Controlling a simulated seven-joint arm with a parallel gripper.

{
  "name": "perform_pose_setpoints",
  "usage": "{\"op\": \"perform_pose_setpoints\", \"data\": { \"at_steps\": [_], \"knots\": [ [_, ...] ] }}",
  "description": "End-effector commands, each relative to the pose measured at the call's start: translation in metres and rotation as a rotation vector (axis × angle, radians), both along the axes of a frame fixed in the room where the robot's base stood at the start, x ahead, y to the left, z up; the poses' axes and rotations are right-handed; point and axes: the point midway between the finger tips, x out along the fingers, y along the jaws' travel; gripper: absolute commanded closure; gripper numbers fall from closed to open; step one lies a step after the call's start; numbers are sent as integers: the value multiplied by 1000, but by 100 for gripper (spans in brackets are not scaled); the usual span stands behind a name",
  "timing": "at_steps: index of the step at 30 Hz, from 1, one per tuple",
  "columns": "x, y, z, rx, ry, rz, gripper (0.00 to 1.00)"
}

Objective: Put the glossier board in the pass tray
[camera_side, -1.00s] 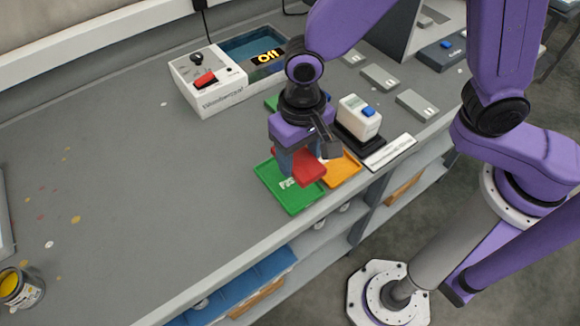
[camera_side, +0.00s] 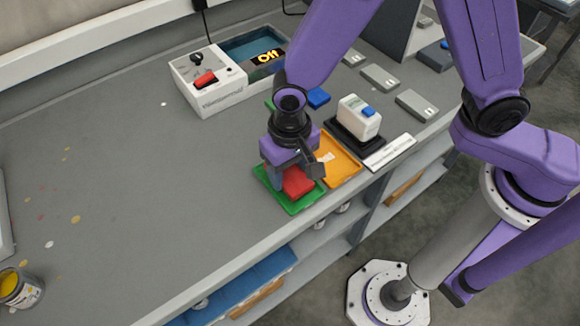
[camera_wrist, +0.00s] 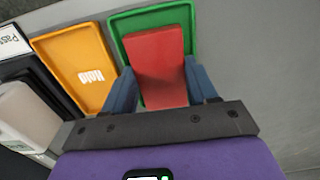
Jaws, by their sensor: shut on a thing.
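A red board (camera_side: 298,182) is between the fingers of my gripper (camera_side: 292,170), which is shut on it. The board is over the green tray (camera_side: 270,184), within its rim; I cannot tell whether it touches the tray floor. In the wrist view the red board (camera_wrist: 158,60) lies between both blue fingers, with the green tray (camera_wrist: 119,36) around its far end. Any label on the green tray is hidden now. A blue board (camera_side: 318,97) lies farther back on the bench, beside my arm.
An orange tray (camera_side: 343,170) with a white label adjoins the green tray on its right. A white device (camera_side: 360,116) on a black base and a sign plate (camera_side: 390,152) stand right of it. A white box with a red switch (camera_side: 206,80) is behind.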

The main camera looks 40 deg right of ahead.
Motion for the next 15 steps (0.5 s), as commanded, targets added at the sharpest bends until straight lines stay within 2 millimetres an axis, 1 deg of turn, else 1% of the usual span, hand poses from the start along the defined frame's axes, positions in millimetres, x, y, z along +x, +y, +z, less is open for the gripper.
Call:
{"op": "perform_pose_setpoints", "data": {
  "at_steps": [14,15],
  "knots": [
    [0,0,-11,0,0,0,78],
    [0,0,-11,0,0,0,39]
  ]
}}
